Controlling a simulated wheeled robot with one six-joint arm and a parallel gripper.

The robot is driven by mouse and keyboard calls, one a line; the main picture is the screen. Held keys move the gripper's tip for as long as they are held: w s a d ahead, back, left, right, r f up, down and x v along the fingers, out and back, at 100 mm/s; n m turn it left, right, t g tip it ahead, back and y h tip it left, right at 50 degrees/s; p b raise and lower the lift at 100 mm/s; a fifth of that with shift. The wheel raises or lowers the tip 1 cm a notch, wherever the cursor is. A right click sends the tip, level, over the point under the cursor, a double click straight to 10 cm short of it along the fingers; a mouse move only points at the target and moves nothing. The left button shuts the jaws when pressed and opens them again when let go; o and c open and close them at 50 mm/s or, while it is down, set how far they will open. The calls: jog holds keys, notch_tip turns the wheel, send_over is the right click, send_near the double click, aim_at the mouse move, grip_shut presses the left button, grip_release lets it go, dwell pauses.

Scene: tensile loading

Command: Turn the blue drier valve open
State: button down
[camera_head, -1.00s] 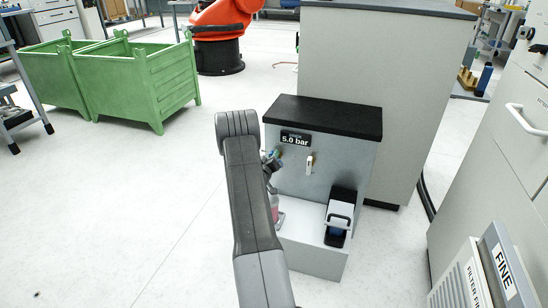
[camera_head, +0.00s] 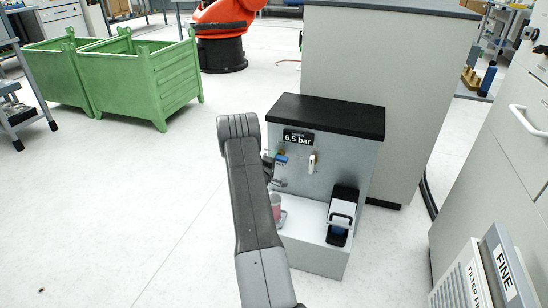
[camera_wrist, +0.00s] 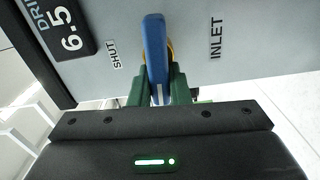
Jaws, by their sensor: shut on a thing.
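The blue drier valve (camera_wrist: 155,45) is a flat blue lever on the grey front of a black-topped cabinet (camera_head: 330,118). In the wrist view my gripper (camera_wrist: 157,90) has its green fingers on either side of the lever, shut on it. The lever stands between the printed words SHUT on the left and INLET on the right. The lever also shows small in the head view (camera_head: 281,158), just right of my arm. A black display (camera_head: 298,138) above it reads 6.5 bar; the wrist view shows part of it (camera_wrist: 68,30).
A white-handled lever (camera_head: 313,162) sits to the right on the same front. A black and white device (camera_head: 342,215) and a pink item (camera_head: 277,210) stand on the ledge below. Green crates (camera_head: 140,80) stand at the left. The floor between is clear.

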jog(key=shift+f+n, duration=0.2)
jog(key=shift+n, duration=0.4)
jog(key=c, duration=1.4)
grip_release()
jog(key=shift+o, duration=0.2)
jog(key=p+v, duration=0.3)
jog(key=v, duration=1.1)
jog(key=shift+w+r, duration=0.1)
jog(key=b+x, duration=0.3)
jog(key=x, duration=1.1)
